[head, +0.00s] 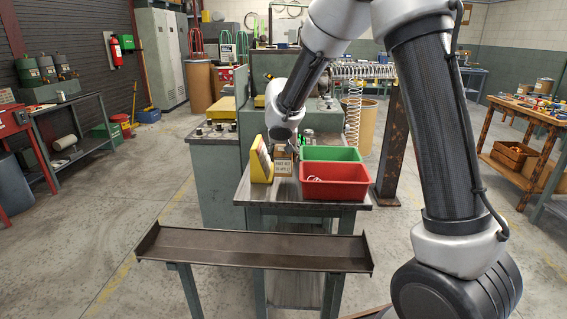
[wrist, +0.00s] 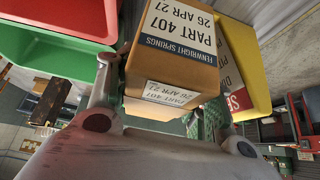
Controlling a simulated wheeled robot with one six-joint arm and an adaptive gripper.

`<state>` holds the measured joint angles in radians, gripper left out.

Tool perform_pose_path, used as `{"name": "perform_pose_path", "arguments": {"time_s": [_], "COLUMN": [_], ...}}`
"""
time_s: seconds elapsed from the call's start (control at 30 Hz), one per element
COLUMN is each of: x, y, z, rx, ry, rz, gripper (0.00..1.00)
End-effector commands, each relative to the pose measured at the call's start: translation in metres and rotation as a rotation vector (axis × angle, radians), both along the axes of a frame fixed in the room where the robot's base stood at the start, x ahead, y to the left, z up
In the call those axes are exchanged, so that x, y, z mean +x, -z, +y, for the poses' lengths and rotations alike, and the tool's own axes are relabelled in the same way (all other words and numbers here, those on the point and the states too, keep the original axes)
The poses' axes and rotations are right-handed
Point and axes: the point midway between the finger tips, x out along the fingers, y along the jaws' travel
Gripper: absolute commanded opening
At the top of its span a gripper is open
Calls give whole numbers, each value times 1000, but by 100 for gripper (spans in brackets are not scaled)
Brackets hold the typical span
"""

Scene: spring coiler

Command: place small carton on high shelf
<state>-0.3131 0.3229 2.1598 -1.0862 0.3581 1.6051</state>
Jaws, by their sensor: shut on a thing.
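The small carton (head: 282,164) is brown with a white label. It is upright between the yellow holder and the bins, at the bench top; I cannot tell whether it touches the bench. In the wrist view the carton (wrist: 172,55) shows "PART 407" labels and sits between my fingers. My gripper (wrist: 160,98) is shut on it, one finger on each side. In the head view my arm reaches down to it from above, and the fingers are mostly hidden. I cannot tell which surface is the high shelf.
A red bin (head: 335,182) and a green bin (head: 332,154) stand close to the carton's right. A yellow holder (head: 261,165) stands close to its left. They are on a metal bench (head: 272,195). A dark, empty, rimmed metal ledge (head: 250,243) stands in front.

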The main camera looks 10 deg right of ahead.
Motion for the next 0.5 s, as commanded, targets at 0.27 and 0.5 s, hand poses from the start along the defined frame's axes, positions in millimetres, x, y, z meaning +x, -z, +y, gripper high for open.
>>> {"name": "perform_pose_path", "arguments": {"time_s": [0.27,0.5], "x": [0,0], "y": [32,35], "z": [0,1], "rx": [1,2], "ry": [-1,0], "rz": [1,0], "gripper": [8,8]}}
